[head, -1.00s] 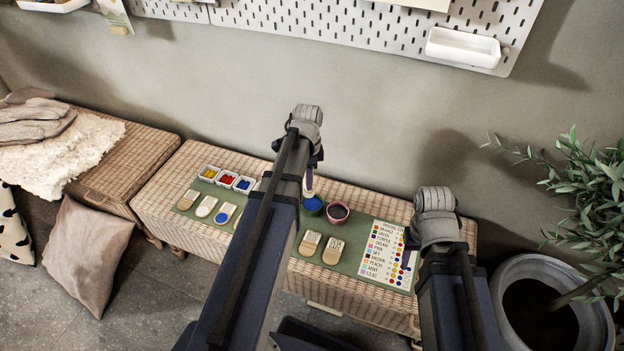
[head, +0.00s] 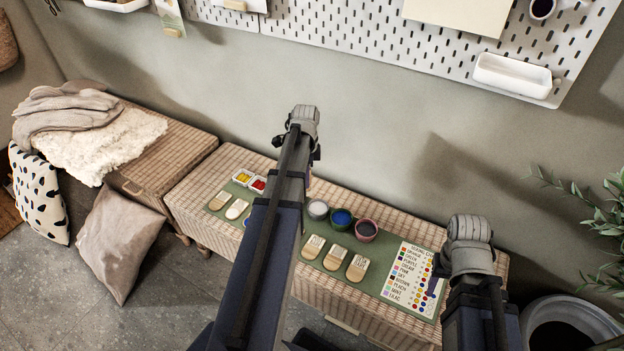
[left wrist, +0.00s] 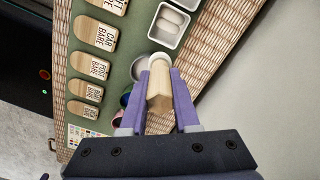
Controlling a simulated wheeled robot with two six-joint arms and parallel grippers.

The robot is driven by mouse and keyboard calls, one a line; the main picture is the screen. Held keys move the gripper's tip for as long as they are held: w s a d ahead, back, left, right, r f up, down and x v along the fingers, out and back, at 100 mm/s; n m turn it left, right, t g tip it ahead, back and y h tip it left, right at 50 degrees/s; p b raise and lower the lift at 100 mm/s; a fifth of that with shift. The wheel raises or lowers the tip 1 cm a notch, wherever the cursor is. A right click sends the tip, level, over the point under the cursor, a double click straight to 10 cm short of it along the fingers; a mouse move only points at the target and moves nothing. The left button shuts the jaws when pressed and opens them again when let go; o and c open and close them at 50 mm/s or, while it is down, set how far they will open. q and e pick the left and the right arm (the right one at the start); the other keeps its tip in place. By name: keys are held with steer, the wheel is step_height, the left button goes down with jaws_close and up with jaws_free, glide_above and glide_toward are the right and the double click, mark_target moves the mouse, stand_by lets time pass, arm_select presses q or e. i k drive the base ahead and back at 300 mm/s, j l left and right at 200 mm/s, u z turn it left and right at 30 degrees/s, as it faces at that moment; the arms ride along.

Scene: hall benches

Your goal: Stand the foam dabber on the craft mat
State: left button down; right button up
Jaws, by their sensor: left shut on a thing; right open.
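My left gripper (left wrist: 160,78) is shut on the pale wooden handle of the foam dabber (left wrist: 158,92) in the left wrist view. A whitish round end shows past its fingertips; I cannot tell whether it is foam. In the head view my left arm hides the dabber and most of that gripper. The dabber is over the green craft mat (head: 379,272), which also shows in the left wrist view (left wrist: 128,50); whether it touches the mat is unclear. My right gripper (head: 434,284) is open and empty, in front of the chart at the right.
A pale cup (head: 317,209), a blue paint cup (head: 341,219) and a pink-rimmed cup (head: 366,230) stand along the mat's back edge. Several wooden tags (head: 334,256) lie at its front. A colour chart (head: 408,279) covers its right end. Paint trays (head: 257,184) are at left.

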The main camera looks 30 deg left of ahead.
mark_target(372, 282)
steer(key=l+u, duration=0.25)
steer(key=l, duration=0.2)
steer(key=k+l+u, duration=0.25)
steer(key=l, duration=0.2)
steer(key=l+u, duration=0.3)
steer(key=l, duration=0.2)
